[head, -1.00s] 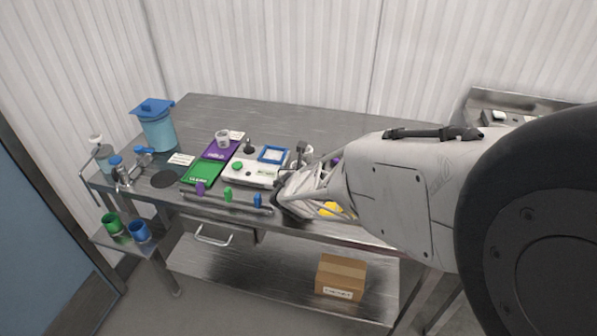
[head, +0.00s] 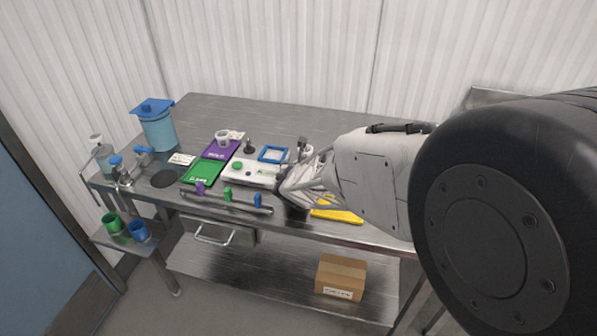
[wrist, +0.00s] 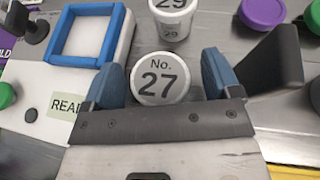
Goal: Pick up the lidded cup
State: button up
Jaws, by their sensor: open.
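A white cup with a white lid marked "No. 27" (wrist: 158,84) stands between the two blue fingertips of my gripper (wrist: 163,80) in the wrist view. The fingers are apart, one on each side of the lid; I cannot tell whether either touches it. A second white cup marked "29" (wrist: 172,18) stands just beyond it. In the head view my gripper (head: 288,190) is low at the front of the bench, and my arm hides much of the cup area.
A white device with a blue square frame (wrist: 88,35) stands left of the cup. A purple round piece (wrist: 262,12) lies at right. The steel bench (head: 320,125) has clear room at the back. A yellow item (head: 338,215) lies near its front edge, and a blue-lidded container (head: 157,130) stands at far left.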

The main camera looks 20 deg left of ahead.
jog(key=c, duration=1)
jog(key=shift+r, duration=0.1)
jog(key=shift+r, duration=1.65)
jog(key=s+d, duration=0.2)
jog(key=s, duration=0.2)
jog(key=s+d+r, duration=0.1)
jog(key=s+d, duration=0.2)
jog(key=s, duration=0.2)
jog(key=s+d, duration=0.2)
jog(key=s, duration=0.3)
jog(key=shift+s+d+r, duration=0.1)
jog(key=shift+d+r, duration=0.15)
jog(key=shift+d, duration=0.05)
